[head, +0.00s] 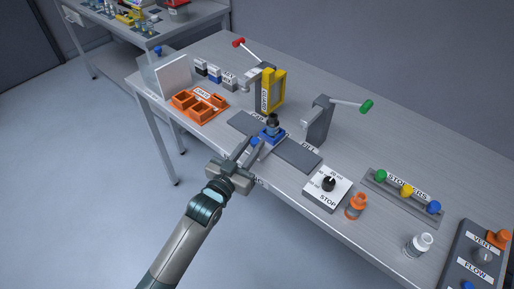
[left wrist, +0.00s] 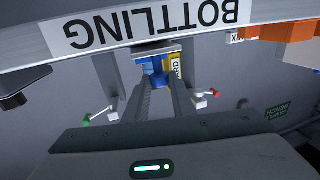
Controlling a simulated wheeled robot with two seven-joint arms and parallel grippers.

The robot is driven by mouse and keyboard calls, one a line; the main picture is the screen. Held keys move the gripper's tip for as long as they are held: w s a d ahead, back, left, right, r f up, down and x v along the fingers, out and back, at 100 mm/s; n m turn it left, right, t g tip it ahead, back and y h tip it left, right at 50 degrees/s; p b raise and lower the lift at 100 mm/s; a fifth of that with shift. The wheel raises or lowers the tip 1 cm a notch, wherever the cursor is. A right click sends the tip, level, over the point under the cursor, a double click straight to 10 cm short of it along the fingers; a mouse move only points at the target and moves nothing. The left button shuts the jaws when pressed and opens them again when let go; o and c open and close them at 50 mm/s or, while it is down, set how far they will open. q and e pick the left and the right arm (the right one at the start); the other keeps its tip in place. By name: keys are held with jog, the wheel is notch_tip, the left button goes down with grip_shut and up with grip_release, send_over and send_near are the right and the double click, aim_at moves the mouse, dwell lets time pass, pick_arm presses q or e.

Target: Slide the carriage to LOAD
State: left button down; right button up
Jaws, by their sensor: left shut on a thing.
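The blue carriage (head: 272,138) sits on a flat grey track (head: 298,155) near the table's front edge, with a dark bottle-like piece (head: 271,121) standing on it. Its blue knob (head: 254,141) faces the front edge. My left gripper (head: 249,149) reaches in from the front and is shut on the knob. In the left wrist view, the knob (left wrist: 159,79) shows between the two fingers, with the carriage (left wrist: 152,66) behind. The track runs out on both sides of the carriage. No LOAD label is readable. My right gripper is not in view.
A yellow-fronted post (head: 273,92) with a red-tipped lever and a grey post (head: 319,122) with a green-tipped lever stand behind the track. Orange bins (head: 186,100) lie left. A dial box (head: 328,184), an orange jar (head: 356,206) and coloured stoppers (head: 407,190) lie right.

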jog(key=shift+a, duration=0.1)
pick_arm(q)
jog(key=c, duration=1.5)
grip_release()
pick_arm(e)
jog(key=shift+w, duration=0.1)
pick_arm(q)
jog(key=shift+s+a, duration=0.25)
jog(key=shift+s, duration=0.2)
jog(key=b+v, duration=0.3)
jog(key=v, duration=1.3)
jog(key=shift+s+a+b, duration=0.1)
jog(key=shift+s+b, duration=0.1)
jog(key=shift+b, duration=0.1)
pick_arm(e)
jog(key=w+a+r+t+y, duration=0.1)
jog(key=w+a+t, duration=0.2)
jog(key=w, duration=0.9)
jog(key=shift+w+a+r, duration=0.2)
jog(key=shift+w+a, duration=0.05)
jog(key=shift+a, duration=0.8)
